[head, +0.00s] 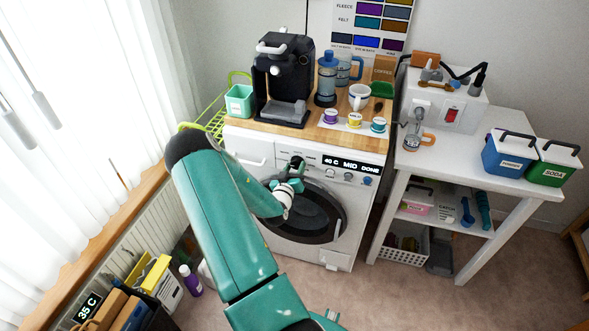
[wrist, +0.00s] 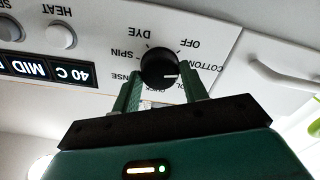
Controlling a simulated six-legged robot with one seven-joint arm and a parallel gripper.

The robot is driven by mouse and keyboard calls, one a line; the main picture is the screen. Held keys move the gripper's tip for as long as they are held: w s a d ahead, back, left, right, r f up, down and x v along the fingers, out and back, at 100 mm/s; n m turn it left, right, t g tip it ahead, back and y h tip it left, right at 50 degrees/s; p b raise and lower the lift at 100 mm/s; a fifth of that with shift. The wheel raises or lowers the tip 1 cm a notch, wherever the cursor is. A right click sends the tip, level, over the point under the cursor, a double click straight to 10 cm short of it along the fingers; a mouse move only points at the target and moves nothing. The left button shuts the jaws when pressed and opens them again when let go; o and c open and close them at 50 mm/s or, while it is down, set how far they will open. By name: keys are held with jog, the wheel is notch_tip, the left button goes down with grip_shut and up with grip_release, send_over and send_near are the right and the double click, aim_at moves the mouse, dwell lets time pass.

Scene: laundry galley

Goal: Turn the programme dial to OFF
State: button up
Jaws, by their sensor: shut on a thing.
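The programme dial (wrist: 158,66) is a round black knob on the white washing machine's panel, upside down in the wrist view. Printed words ring it, among them DYE, SPIN, COTTON and OFF (wrist: 190,43). A short white mark on the knob points right, on the COTTON side and not at OFF. My gripper (wrist: 162,82) is shut on the dial, one green finger on each side; the fingers hide some lower labels. In the head view the dial (head: 297,162) shows as a dark spot on the washing machine (head: 342,228), beside my gripper (head: 291,181).
The panel display (head: 352,166) reads 40 C MID DONE. Smaller knobs (head: 350,178) sit below it. A drawer handle (wrist: 285,80) is near the dial. A coffee machine (head: 283,82) and cups stand on the wooden top (head: 245,122). A white table (head: 460,150) stands at right.

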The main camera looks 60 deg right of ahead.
jog(key=n, duration=0.4)
jog(key=shift+n, duration=1.8)
jog(key=o, duration=1)
jog(key=a, duration=0.4)
jog(key=s+a, duration=0.1)
jog(key=a, duration=0.4)
jog(key=s+a, duration=0.1)
jog(key=a, duration=0.3)
jog(key=shift+s+a, duration=0.1)
jog(key=shift+a, duration=0.25)
